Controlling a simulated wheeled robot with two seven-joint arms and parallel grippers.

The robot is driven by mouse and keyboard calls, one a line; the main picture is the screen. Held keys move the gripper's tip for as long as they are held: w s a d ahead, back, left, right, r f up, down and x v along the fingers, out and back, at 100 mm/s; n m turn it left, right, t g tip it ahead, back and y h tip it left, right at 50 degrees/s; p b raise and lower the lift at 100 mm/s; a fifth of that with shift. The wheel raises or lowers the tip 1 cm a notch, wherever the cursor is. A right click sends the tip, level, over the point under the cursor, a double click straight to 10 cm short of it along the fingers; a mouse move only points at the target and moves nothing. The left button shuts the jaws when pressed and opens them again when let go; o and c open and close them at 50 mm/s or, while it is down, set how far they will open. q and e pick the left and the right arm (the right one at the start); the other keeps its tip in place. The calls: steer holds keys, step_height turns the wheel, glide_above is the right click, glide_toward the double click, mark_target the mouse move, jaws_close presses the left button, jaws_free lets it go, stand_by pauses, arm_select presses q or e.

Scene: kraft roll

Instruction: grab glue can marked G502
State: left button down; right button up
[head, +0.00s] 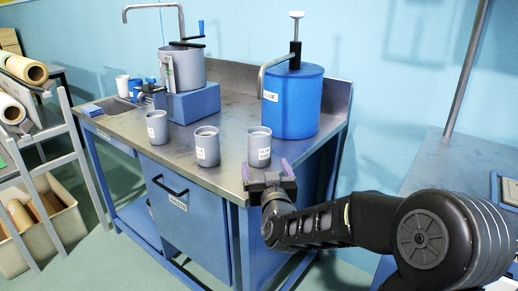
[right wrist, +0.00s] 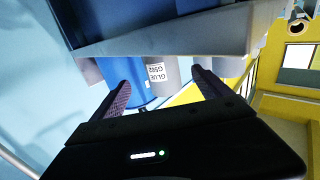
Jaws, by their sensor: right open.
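Three grey cans with white labels stand upright on the metal bench top (head: 120,126): a left can (head: 157,128), a middle can (head: 207,147) and a right can (head: 259,148). Their labels are too small to read in the head view. The right wrist view shows a grey can labelled GLUE G502 (right wrist: 157,73) between and beyond my fingertips; it appears to be the right can. My right gripper (head: 268,171) is open and empty at the bench's front edge, just in front of the right can. It also shows in the right wrist view (right wrist: 161,80). My left gripper is out of view.
A blue tank (head: 291,103) with a pump handle stands close behind the right can. A mixing pot (head: 184,70) on a blue block (head: 190,104) stands farther back. A rack with rolls (head: 25,69) is at the left. Bench top between the cans is clear.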

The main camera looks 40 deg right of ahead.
mark_target(261, 156)
steer(key=shift+x, duration=1.35)
steer(key=shift+x, duration=2.65)
steer(key=shift+a, duration=0.1)
jaws_close()
